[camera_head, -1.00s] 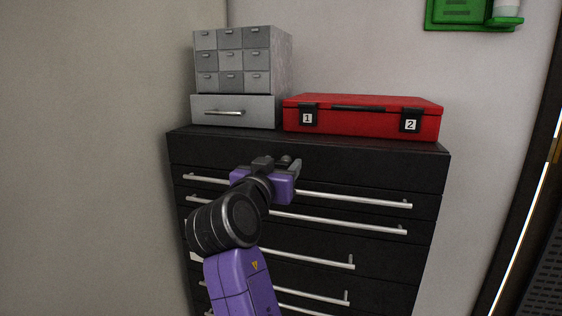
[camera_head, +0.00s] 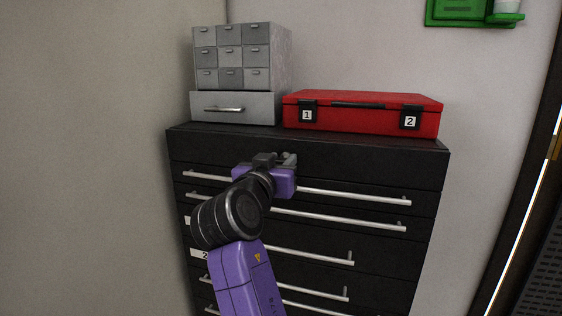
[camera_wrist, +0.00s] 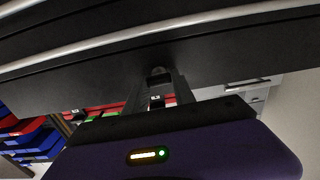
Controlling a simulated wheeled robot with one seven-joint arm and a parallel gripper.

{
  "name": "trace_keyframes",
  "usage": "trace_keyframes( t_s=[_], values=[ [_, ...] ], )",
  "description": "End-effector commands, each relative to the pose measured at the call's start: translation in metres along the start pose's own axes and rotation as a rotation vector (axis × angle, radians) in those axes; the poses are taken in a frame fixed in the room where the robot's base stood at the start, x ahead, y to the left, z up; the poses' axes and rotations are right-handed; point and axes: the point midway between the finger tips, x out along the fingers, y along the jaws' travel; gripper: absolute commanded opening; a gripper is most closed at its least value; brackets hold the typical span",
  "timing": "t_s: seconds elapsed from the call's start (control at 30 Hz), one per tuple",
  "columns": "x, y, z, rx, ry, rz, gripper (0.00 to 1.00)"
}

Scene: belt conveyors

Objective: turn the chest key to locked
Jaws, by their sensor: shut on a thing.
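The black chest (camera_head: 350,156) stands against the wall, with a plain panel across the top of its front and drawers below. My gripper (camera_head: 284,158) is at this top panel, left of its middle. In the wrist view the two fingers (camera_wrist: 157,92) point at the panel and are closed around a small dark piece, the chest key (camera_wrist: 158,74). The key is hidden behind my gripper in the head view. Its turn angle is too dark and small to tell.
Long silver drawer handles (camera_head: 350,198) stick out just below my gripper. On top of the chest stand a grey drawer cabinet (camera_head: 232,58) and a red case (camera_head: 362,119) with latches marked 1 and 2. A green wall holder (camera_head: 460,10) hangs at upper right.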

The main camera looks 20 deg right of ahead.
Motion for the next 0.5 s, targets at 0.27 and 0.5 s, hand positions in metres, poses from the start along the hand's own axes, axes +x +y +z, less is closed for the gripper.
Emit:
trace_keyframes(
  t_s=[0.27, 0.5],
  values=[
    [0.0004, 0.0001, -0.0016, -0.156, -0.001, 0.001, 0.0],
    [0.0002, -0.0012, -0.0025, -0.376, -0.001, 0.0, 0.0]
  ],
)
